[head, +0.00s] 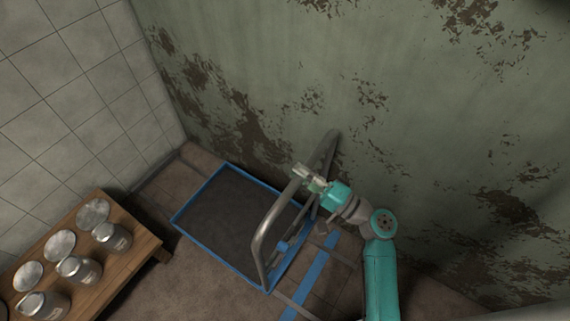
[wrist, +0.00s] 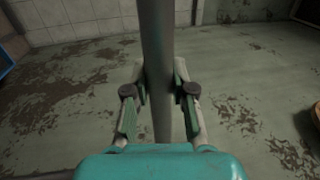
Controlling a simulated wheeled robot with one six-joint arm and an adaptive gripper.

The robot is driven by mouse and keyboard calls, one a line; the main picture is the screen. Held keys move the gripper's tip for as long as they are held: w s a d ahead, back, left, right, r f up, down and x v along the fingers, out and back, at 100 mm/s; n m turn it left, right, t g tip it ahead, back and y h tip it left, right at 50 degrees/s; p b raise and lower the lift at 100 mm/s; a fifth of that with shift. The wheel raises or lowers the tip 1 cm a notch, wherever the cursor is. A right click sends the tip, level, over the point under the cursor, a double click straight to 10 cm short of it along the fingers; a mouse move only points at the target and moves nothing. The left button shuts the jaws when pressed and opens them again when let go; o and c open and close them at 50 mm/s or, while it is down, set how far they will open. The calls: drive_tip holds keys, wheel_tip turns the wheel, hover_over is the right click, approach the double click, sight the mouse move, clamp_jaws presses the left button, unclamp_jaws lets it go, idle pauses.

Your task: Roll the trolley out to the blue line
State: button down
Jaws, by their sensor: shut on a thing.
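The trolley (head: 225,219) is a low dark deck with a blue rim, standing on the brown floor near the wall corner. Its grey tubular handle (head: 268,231) rises at the deck's right end. My gripper (head: 312,181) is shut on the handle's upper bar. In the wrist view the handle bar (wrist: 157,60) passes between the two fingers of my gripper (wrist: 159,95). The blue line (head: 318,268) runs along the floor just right of the trolley's handle end, with a narrow strip of floor between them.
A wooden bench (head: 128,266) at the lower left holds several metal cans and round lids. A peeling green wall (head: 400,110) stands behind the trolley and close to my arm. A tiled wall (head: 70,90) is at the left. Floor near the front of the trolley is clear.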

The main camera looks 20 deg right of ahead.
drive_tip(key=r+v, duration=0.2)
drive_tip(key=v, duration=0.8)
drive_tip(key=shift+s+d, duration=0.4)
drive_tip(key=shift+s, duration=0.05)
drive_tip(key=shift+f, duration=0.15)
drive_tip(key=c, duration=0.9)
unclamp_jaws()
drive_tip(key=shift+c, duration=0.2)
drive_tip(key=shift+s+d, duration=0.1)
drive_tip(key=v, duration=0.7)
drive_tip(key=shift+s, duration=0.1)
drive_tip(key=shift+d, duration=0.1)
